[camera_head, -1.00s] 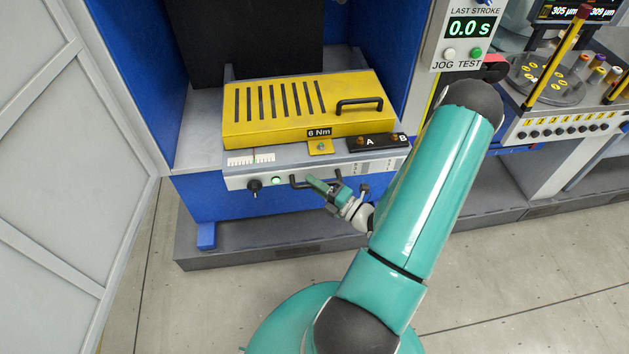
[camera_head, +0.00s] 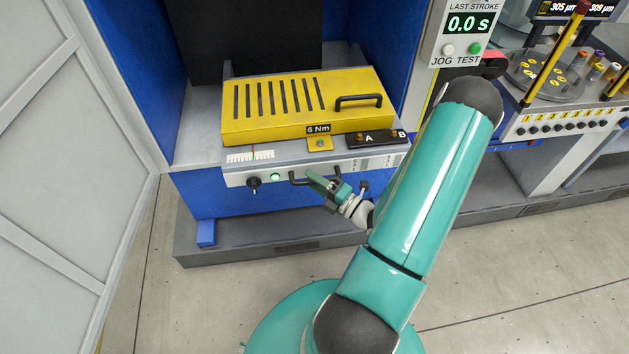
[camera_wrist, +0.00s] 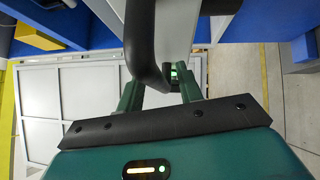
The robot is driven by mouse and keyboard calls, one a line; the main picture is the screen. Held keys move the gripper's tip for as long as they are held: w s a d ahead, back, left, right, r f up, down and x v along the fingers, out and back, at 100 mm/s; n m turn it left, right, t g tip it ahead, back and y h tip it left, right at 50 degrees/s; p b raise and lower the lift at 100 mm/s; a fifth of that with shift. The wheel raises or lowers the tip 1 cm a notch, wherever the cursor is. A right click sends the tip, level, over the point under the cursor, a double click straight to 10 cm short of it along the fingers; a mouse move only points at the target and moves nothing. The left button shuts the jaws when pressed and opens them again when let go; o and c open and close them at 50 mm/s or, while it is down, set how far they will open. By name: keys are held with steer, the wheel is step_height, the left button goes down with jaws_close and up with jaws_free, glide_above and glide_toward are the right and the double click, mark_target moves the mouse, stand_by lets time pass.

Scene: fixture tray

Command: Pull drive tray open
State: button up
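The drive tray (camera_head: 232,180) has a pale grey front with a black bar handle (camera_head: 298,182), a black knob and a green lit button. It sits under a yellow slotted cover (camera_head: 235,132), its front roughly in line with the blue cabinet below. My gripper (camera_head: 314,178) is at the right part of the handle. In the wrist view, the dark handle (camera_wrist: 142,45) runs down between the two green fingers of my gripper (camera_wrist: 160,92), which stand apart with gaps beside the bar. Finger contact with the handle cannot be made out.
A blue cabinet frame (camera_head: 390,40) encloses the tray. A grey panel door (camera_head: 60,150) stands at left. A plinth (camera_head: 250,250) runs along the floor. Another bench with coloured spools (camera_head: 597,72) is at right. The floor in front is clear.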

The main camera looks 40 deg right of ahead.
steer(key=v, duration=1.3)
steer(key=shift+s, duration=0.35)
steer(key=w+a+r+n+g+y, duration=0.3)
steer(key=a+r+n+g, duration=0.5)
steer(key=n, duration=0.6)
steer(key=w+a+r+n+g+y, duration=0.4)
steer(key=a+r+n+g, duration=0.2)
steer(key=a+n+g, duration=0.6)
steer(key=a+r+n+t+h, duration=0.3)
steer(key=r+n+h, duration=0.2)
steer(key=r+n, duration=0.3)
steer(key=s+a+r+n+t+h, duration=0.1)
steer(key=a+r+n+t+h, duration=0.2)
steer(key=r+n, duration=0.6)
steer(key=a+n+h, duration=0.1)
steer(key=n+h, duration=0.1)
steer(key=n, duration=0.5)
steer(key=shift+s+h, duration=0.25)
steer(key=shift+h, duration=0.15)
steer(key=shift+d+r, duration=0.1)
steer(key=shift+d, duration=0.05)
